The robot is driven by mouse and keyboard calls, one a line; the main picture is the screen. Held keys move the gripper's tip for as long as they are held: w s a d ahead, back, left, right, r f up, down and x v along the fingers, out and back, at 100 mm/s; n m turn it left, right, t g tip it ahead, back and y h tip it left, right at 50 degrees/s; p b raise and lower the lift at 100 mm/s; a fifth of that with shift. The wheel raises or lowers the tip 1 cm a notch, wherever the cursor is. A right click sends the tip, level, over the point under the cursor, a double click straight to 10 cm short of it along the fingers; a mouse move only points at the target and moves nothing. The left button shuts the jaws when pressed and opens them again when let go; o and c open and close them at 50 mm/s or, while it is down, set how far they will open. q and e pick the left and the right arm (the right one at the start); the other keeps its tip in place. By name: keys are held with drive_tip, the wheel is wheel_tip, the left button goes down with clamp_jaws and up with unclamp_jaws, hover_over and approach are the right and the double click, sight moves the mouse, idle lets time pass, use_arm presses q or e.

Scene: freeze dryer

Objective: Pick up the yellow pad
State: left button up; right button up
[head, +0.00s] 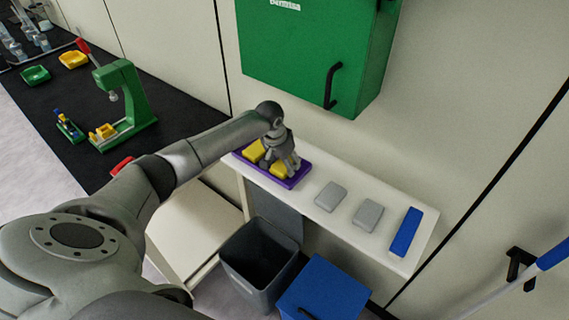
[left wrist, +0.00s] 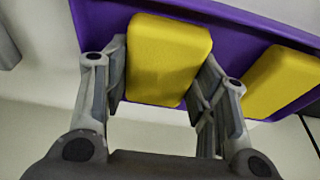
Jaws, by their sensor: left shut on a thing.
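Two yellow pads are at the purple tray (head: 292,182) on the white shelf. One yellow pad (left wrist: 165,58) is between the fingers of my left gripper (left wrist: 160,85), which is shut on its two sides. That pad shows only partly in the head view (head: 279,170), beneath the fingers. The other yellow pad (head: 254,151) lies beside it in the tray and also shows at the right of the left wrist view (left wrist: 285,80). The purple tray fills the top of the left wrist view (left wrist: 100,22). I cannot tell whether the held pad touches the tray. My right gripper is not in view.
Two grey pads (head: 330,196) (head: 367,214) and a blue strip (head: 406,232) lie on the white shelf (head: 309,214). A green cabinet (head: 300,50) hangs above. A grey bin (head: 245,268) and a blue-lidded bin (head: 322,292) stand below. A black bench (head: 60,120) holds a green press (head: 127,100).

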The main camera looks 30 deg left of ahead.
use_arm(q)
drive_tip(key=shift+s+f, duration=0.1)
drive_tip(key=r+b, duration=0.2)
drive_tip(key=shift+w+r, duration=0.2)
drive_tip(key=shift+r, duration=0.1)
drive_tip(key=s+a+r+b, duration=0.2)
drive_tip(key=s+r+b, duration=0.2)
drive_tip(key=s+r, duration=0.6)
drive_tip(key=shift+s+r, duration=0.4)
drive_tip(key=shift+s, duration=1.6)
